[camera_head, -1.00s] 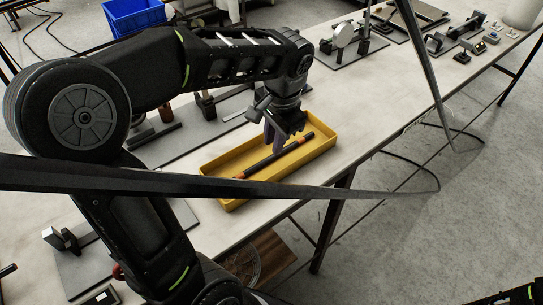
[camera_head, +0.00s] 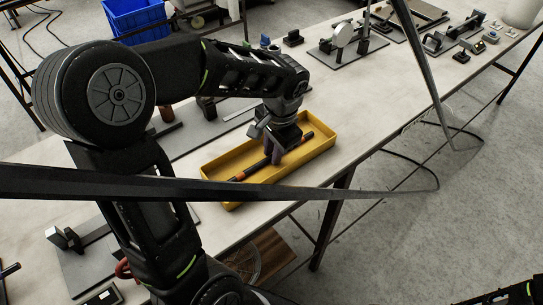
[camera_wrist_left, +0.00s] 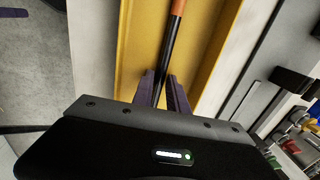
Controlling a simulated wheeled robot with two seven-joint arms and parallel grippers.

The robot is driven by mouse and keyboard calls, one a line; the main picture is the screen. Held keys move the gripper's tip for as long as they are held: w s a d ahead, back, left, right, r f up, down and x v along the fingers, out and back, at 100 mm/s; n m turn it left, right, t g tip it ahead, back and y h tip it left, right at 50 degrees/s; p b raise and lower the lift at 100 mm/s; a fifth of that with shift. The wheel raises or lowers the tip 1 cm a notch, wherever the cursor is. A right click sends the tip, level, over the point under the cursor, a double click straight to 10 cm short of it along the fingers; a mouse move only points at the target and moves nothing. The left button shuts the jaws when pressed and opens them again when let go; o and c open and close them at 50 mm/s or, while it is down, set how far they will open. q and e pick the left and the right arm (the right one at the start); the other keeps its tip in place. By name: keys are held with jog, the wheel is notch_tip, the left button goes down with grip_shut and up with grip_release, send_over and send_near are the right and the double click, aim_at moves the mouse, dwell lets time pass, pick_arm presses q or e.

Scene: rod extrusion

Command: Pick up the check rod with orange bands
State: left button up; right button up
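The check rod (camera_head: 255,168), black with orange bands, lies lengthwise in a yellow tray (camera_head: 322,146) on the table. In the left wrist view, the rod (camera_wrist_left: 170,45) runs up the picture with an orange band at the top. My left gripper (camera_head: 275,158) is down in the tray over the middle of the rod. In the left wrist view, the fingers of my left gripper (camera_wrist_left: 162,88) stand on either side of the rod, with narrow gaps showing, so it looks open. The gripper hides part of the rod. My right gripper is not in view.
A dark bar crosses the head view in front of the tray. Fixtures (camera_head: 345,45) stand on the table (camera_head: 365,110) at the back right. A blue crate (camera_head: 135,17) is beyond it. The tabletop right of the tray is clear.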

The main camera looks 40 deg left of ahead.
pick_arm(q)
jog(key=shift+c, duration=0.3)
grip_shut()
jog(key=shift+r, duration=0.15)
notch_tip(320, 180, up, 10)
jog(key=shift+b, duration=0.4)
dwell(0.8)
